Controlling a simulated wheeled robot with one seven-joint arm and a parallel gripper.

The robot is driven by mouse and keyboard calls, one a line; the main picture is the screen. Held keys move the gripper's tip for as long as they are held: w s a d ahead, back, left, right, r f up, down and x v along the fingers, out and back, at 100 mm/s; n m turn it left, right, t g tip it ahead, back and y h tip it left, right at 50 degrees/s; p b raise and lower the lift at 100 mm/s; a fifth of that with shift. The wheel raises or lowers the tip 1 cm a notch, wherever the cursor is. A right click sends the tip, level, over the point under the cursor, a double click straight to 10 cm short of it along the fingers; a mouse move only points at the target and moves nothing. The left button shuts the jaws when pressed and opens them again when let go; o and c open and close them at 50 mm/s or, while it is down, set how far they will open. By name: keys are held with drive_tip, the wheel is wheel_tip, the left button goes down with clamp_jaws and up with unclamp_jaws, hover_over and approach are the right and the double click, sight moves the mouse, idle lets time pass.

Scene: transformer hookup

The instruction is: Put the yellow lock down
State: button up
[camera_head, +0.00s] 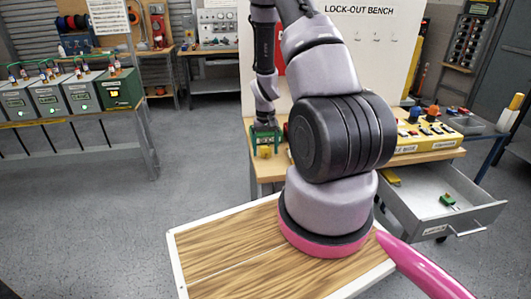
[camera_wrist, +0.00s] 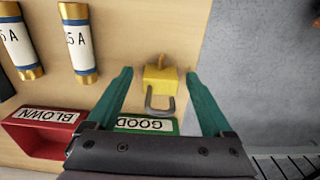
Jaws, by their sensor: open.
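The yellow lock (camera_wrist: 160,80) with its grey shackle lies on the light wooden bench top in the wrist view. It is between the two green fingers of my gripper (camera_wrist: 158,74), which are wide apart, with a gap on both sides of the lock. In the head view the yellow lock (camera_head: 264,152) shows near the bench's front left edge, in front of a green tray. My gripper (camera_head: 266,122) is over that tray area and partly hidden there.
A green tray marked GOOD (camera_wrist: 146,124) and a red tray marked BLOWN (camera_wrist: 45,125) stand beside the lock. Two fuses (camera_wrist: 79,43) lie at the upper left. The bench edge is close on the right. An open drawer (camera_head: 440,195) juts out below the bench.

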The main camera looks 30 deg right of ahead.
clamp_jaws()
drive_tip(key=shift+r, duration=0.1)
